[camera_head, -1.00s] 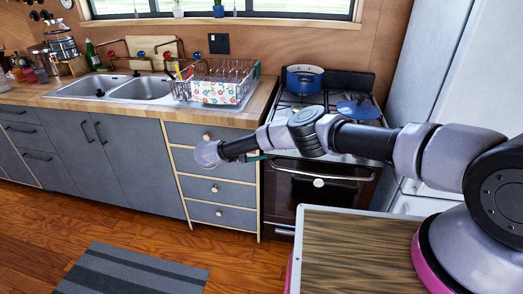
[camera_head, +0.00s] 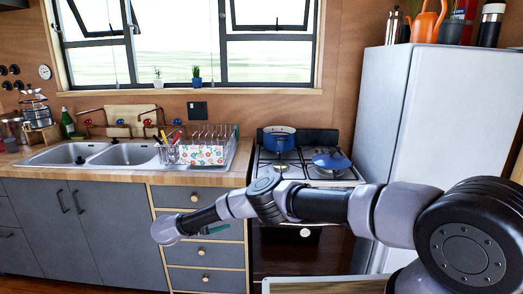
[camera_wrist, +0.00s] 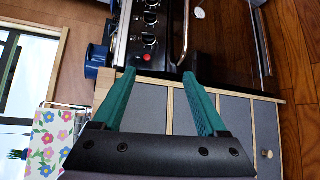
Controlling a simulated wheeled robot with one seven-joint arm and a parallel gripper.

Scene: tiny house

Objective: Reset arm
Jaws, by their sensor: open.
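My arm stretches leftward across the head view, in front of the stove and drawers. In the wrist view my gripper (camera_wrist: 159,73) shows two teal fingers spread apart with nothing between them. Beyond the fingertips is the stove front with its knobs, and drawer fronts lie behind the fingers. In the head view only a bit of teal shows behind the wrist, so the fingers are mostly hidden there.
The stove (camera_head: 307,173) carries a blue pot (camera_head: 279,139) and a blue pan (camera_head: 332,160). A dish rack (camera_head: 227,150) with a floral cloth stands beside the sink (camera_head: 125,154). A white fridge (camera_head: 415,120) is at right, and drawers (camera_head: 205,253) are below the counter.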

